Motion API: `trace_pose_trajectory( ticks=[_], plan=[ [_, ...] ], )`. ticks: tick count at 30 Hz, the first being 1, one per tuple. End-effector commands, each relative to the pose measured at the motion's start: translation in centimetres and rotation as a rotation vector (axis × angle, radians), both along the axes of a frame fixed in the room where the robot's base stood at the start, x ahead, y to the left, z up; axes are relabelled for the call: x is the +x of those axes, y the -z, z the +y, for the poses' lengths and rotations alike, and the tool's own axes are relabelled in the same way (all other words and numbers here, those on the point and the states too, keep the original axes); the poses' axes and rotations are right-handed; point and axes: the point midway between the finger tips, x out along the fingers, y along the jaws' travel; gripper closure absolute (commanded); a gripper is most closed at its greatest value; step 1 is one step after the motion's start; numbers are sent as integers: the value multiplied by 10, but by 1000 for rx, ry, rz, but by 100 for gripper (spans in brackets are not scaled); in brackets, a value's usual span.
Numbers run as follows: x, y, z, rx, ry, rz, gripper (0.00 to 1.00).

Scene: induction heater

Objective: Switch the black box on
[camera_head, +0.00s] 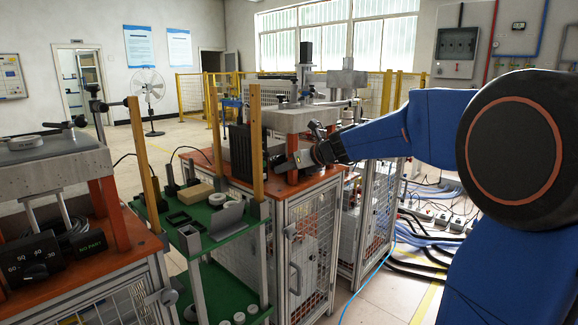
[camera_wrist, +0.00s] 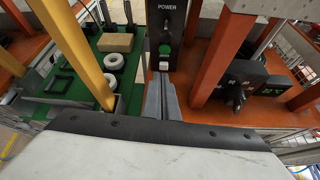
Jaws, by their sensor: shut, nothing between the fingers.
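The black box (camera_wrist: 178,22) stands upright ahead of my gripper in the wrist view, with the word POWER near its top. A green button (camera_wrist: 165,49) and a small white part (camera_wrist: 163,66) sit on its face below the word. In the head view the black box (camera_head: 239,150) stands on the orange table, partly behind a yellow post. My gripper (camera_wrist: 160,78) is shut and empty, with its grey fingers pointing at the lower face of the box. In the head view my gripper (camera_head: 280,164) is just right of the box. Whether the fingertips touch it I cannot tell.
A green shelf (camera_head: 164,237) with rings and a tan block (camera_head: 197,193) lies left of the box. Yellow posts (camera_wrist: 73,45) and orange posts (camera_wrist: 226,48) flank my gripper closely. A black unit with a knob (camera_wrist: 240,92) sits to the right in the wrist view.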

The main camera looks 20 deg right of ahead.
Motion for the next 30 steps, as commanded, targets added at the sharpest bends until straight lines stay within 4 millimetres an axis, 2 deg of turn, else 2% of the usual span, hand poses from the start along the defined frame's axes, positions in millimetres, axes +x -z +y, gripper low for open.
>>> trace_pose_trajectory(
  ticks=[9, 12, 18, 30],
  plan=[
    [42, 27, 27, 0, -2, 2, 100],
    [43, 6, 24, -2, -1, -5, 100],
    [46, -11, 24, -1, -1, -2, 100],
    [46, -15, 24, -1, 0, 0, 100]
  ],
)
